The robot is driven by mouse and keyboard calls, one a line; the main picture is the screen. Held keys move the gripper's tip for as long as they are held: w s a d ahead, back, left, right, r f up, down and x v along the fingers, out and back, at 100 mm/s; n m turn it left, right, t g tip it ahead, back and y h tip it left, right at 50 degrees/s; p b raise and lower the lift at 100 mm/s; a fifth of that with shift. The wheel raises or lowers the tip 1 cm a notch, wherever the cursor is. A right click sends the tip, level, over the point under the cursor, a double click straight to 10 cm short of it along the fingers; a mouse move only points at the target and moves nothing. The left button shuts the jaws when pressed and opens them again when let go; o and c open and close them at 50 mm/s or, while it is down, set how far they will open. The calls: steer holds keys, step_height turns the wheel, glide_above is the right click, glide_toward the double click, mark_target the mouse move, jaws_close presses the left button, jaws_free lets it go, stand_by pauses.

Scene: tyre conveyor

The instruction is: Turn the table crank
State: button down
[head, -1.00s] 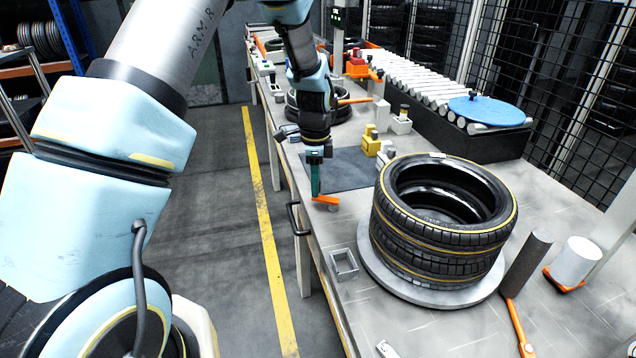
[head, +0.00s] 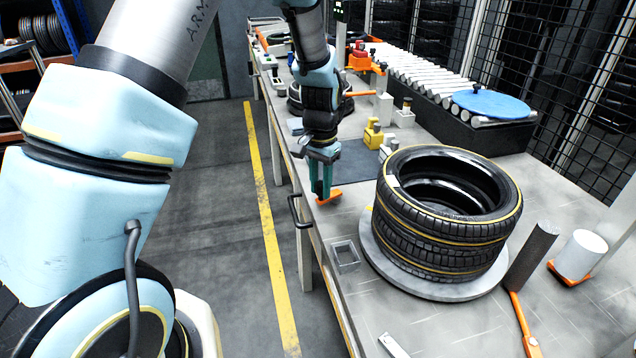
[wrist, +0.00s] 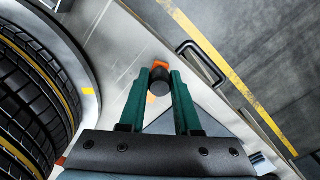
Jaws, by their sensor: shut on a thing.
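The table crank (head: 332,196) is an orange arm low over the table's left edge, with a dark round knob (wrist: 160,88) that shows in the wrist view. My gripper (head: 321,190) points down with its green fingers on either side of the knob, shut on it. It also shows in the wrist view (wrist: 160,90). The fingers hide most of the crank in the head view. Stacked black tyres (head: 445,235) with yellow lines lie on a round grey turntable (head: 430,288) to the right of the crank. A white label shows on the top tyre's left side.
A black handle (head: 297,212) sticks out from the table's side near the crank. A small square grey tray (head: 345,255) lies in front. A dark upright cylinder (head: 530,257) and a white cylinder (head: 582,250) stand to the right. A roller conveyor (head: 420,88) runs behind.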

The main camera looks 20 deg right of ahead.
steer(key=n, duration=0.2)
steer(key=s+n, duration=0.1)
steer(key=shift+s+d+n, duration=0.3)
steer(key=shift+d+n, duration=0.05)
steer(key=shift+n, duration=0.05)
steer(key=n, duration=0.2)
steer(key=s+d+n+p, duration=0.1)
steer(key=n, duration=0.1)
steer(key=shift+s+d+r+n, duration=0.1)
steer(key=shift+s+d+n, duration=0.1)
steer(key=shift+n, duration=0.1)
steer(key=n, duration=0.1)
steer(key=d+n+p, duration=0.1)
steer(key=n+p, duration=0.1)
steer(key=n, duration=0.1)
steer(key=shift+s+d, duration=0.3)
steer(key=shift+d, duration=0.05)
steer(key=shift+d+n+p, duration=0.3)
steer(key=shift+n, duration=0.5)
steer(key=shift+d+n+p, duration=0.25)
steer(key=shift+n+p, duration=0.05)
steer(key=shift+n, duration=0.5)
steer(key=c, duration=0.6)
jaws_free()
